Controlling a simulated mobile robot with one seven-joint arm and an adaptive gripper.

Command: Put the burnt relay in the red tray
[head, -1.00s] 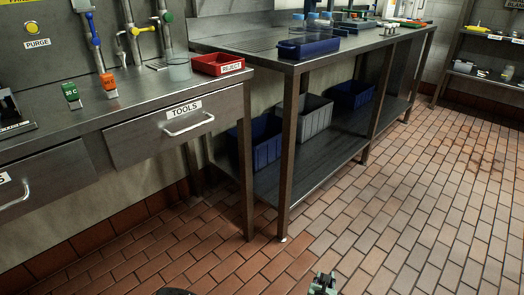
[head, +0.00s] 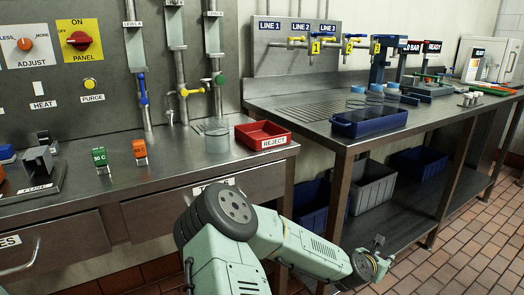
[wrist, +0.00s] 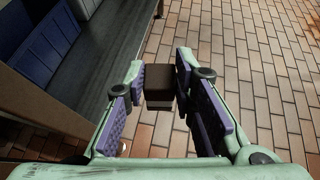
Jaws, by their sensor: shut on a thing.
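The red tray (head: 248,139), labelled REJECT, stands on the left metal bench near its right end. It looks empty from here. My gripper (wrist: 161,84) is shut on a dark, blocky piece, the burnt relay (wrist: 160,76), held between the fingertips in the wrist view. The floor shows below it. In the head view my arm reaches to the lower right, and my gripper (head: 378,262) is in front of the right bench, lower than its top and to the right of the red tray. The relay is not clearly distinguishable in the head view.
A clear beaker (head: 216,139) stands just left of the tray. Green (head: 101,160) and orange (head: 140,152) tagged blocks sit farther left.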

